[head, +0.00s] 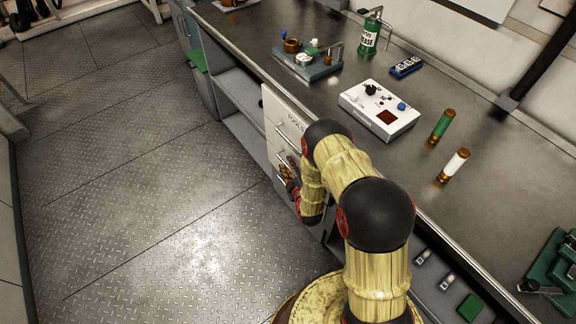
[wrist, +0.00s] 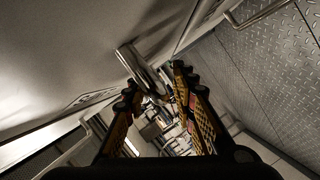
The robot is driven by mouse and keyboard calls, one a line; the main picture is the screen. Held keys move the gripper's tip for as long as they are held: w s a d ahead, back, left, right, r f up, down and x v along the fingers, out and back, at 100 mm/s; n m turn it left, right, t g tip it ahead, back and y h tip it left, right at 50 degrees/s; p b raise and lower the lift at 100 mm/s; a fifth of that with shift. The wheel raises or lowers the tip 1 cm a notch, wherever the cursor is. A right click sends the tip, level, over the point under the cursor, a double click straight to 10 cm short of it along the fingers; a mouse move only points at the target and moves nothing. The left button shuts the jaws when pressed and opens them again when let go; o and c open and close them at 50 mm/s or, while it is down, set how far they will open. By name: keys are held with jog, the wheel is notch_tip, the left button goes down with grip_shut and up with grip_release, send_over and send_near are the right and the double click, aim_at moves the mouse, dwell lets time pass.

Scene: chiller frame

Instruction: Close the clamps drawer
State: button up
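The white drawer fronts (head: 283,124) are under the bench, with bar handles one above another. The top front carries dark lettering; I cannot read a clamps label. My gripper (head: 287,174) is low against these fronts, partly hidden by my own arm. In the wrist view my gripper (wrist: 155,82) has its two yellow and black fingers apart. A metal bar handle (wrist: 143,66) lies just beyond and between the fingertips. I cannot tell whether the fingers touch it. How far any drawer stands out is hard to tell.
Open shelves (head: 240,95) are left of the drawers. The metal floor (head: 130,170) is clear.

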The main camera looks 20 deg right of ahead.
jog(key=v, duration=1.1)
jog(key=shift+s, duration=0.35)
jog(key=shift+r, duration=0.1)
